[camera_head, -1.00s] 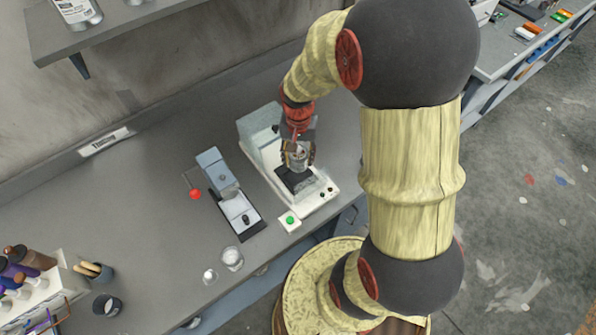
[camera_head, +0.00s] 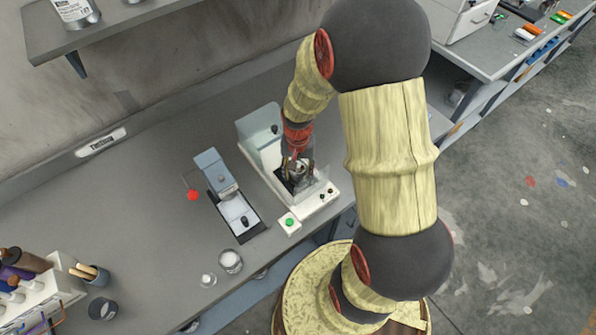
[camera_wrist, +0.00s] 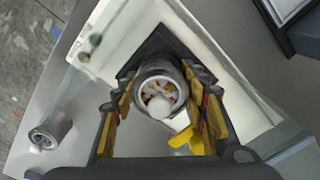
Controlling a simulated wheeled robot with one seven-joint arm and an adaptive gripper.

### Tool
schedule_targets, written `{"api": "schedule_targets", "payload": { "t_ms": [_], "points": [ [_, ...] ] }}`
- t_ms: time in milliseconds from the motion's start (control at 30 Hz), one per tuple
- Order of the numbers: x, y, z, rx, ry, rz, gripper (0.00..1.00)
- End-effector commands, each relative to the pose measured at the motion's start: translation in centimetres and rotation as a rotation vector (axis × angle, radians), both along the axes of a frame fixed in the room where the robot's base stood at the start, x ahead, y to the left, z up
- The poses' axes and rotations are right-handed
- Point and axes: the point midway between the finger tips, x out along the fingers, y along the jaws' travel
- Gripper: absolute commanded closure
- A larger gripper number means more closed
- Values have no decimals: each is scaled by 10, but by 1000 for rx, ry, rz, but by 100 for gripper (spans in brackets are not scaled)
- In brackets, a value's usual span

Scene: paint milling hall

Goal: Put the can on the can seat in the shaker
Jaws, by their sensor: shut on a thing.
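The can (camera_wrist: 162,88) is a small grey cylinder with a round opening; a white ball and coloured bits show in it in the wrist view. My gripper (camera_head: 297,173) is shut on it, with a finger on each side, as the wrist view (camera_wrist: 162,104) also shows. The white shaker (camera_head: 318,199) stands on the bench under my gripper. Its dark can seat (camera_wrist: 152,50) shows around and behind the can in the wrist view. The can is upright at the seat; whether its base touches is hidden.
A grey press-like device (camera_head: 238,213) stands left of the shaker. A box with a green button (camera_head: 289,222) is at the shaker's front. A glass jar (camera_head: 231,261) stands at the bench edge. In the wrist view, a metal cylinder (camera_wrist: 50,130) stands beside the shaker.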

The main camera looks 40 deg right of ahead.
Motion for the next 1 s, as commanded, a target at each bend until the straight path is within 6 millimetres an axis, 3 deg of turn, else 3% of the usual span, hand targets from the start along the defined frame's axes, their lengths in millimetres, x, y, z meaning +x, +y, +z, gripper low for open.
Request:
{"api": "schedule_targets", "payload": {
  "t_ms": [33,67,300,733,867,1000],
  "points": [
    [0,0,-2,0,0,0,91],
    [0,0,-2,1,1,0,55],
    [0,0,-2,1,1,0,42],
    [0,0,3,0,0,0,38],
    [1,0,19,-1,-2,0,38],
    [1,0,47,-1,-4,0,38]
  ]
}}
